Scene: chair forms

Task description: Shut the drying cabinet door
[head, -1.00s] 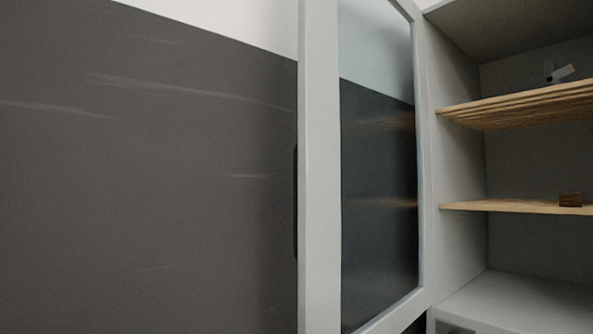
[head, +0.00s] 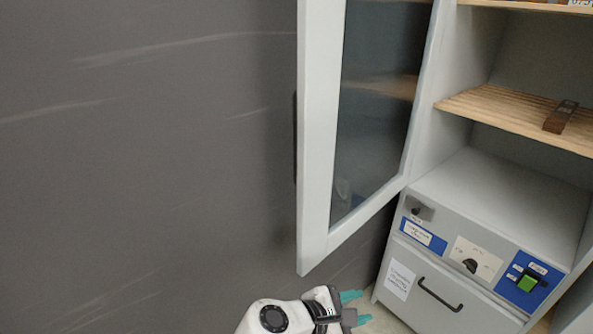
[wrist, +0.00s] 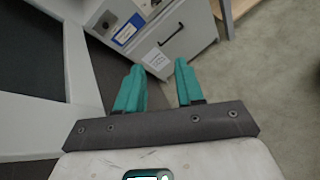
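The drying cabinet door (head: 314,140) is a pale grey frame with a glass pane. It stands open, swung out to the left of the cabinet (head: 495,195). A dark handle (head: 295,135) shows at its free edge, on the side facing the dark wall. My gripper (head: 355,307) is low in the head view, below the door's bottom corner and apart from it. In the wrist view my gripper (wrist: 158,85) has two teal fingers spread with an empty gap between them. The door's frame (wrist: 35,125) fills the left of the wrist view.
A dark scuffed wall (head: 150,160) lies left of the door. The cabinet has slatted wooden shelves (head: 500,112) with a brown block (head: 561,117) on one. Below are a control panel (head: 470,250) with a green switch and a drawer with a dark handle (head: 438,295).

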